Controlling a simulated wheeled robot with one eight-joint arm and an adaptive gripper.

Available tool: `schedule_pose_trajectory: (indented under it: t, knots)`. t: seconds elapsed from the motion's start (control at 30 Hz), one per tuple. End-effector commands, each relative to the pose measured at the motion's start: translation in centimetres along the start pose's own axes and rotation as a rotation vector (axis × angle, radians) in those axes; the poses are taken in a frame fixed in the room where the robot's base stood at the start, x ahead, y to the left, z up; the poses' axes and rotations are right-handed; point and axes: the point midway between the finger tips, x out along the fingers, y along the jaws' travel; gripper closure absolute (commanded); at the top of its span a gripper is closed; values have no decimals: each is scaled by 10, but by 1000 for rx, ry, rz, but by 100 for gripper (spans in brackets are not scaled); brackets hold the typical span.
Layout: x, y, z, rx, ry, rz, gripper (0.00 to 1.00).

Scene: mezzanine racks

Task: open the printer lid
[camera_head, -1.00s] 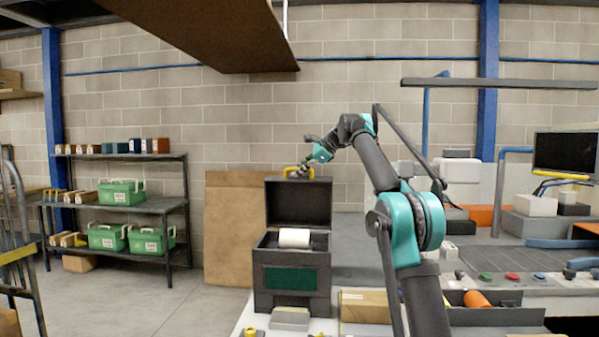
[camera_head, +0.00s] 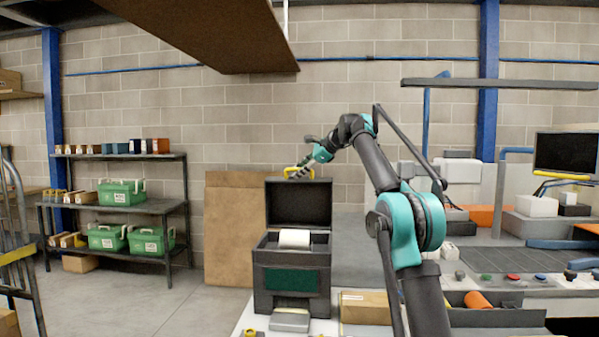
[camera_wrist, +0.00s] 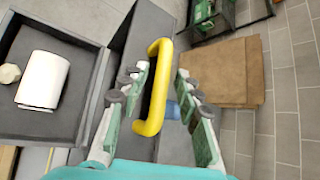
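The dark grey printer (camera_head: 291,255) stands on the white-topped bench with a green front panel. Its lid (camera_head: 298,203) stands raised, about upright, at the back, and a white paper roll (camera_head: 294,239) shows inside; the roll also shows in the wrist view (camera_wrist: 43,80). A yellow handle (camera_wrist: 155,88) is on the lid's edge. My gripper (camera_head: 299,172) is at the top of the lid. In the wrist view my gripper (camera_wrist: 160,80) has its fingers apart, one on each side of the handle, with a clear gap on the right. Contact on the left is unclear.
A brown box (camera_head: 366,307) sits right of the printer. A brown board (camera_head: 234,229) leans on the wall behind it. A shelf rack (camera_head: 118,203) with green crates stands at left. A brown overhead panel (camera_head: 205,35) hangs above.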

Motion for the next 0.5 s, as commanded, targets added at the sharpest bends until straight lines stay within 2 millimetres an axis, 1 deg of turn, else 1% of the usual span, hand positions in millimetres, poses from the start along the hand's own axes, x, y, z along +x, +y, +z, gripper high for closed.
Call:
schedule_pose_trajectory:
  t: [0.17,0.5]
  knots:
    - [-17,0,-1,2,1,-1,66]
    - [-84,-1,-1,1,1,-2,66]
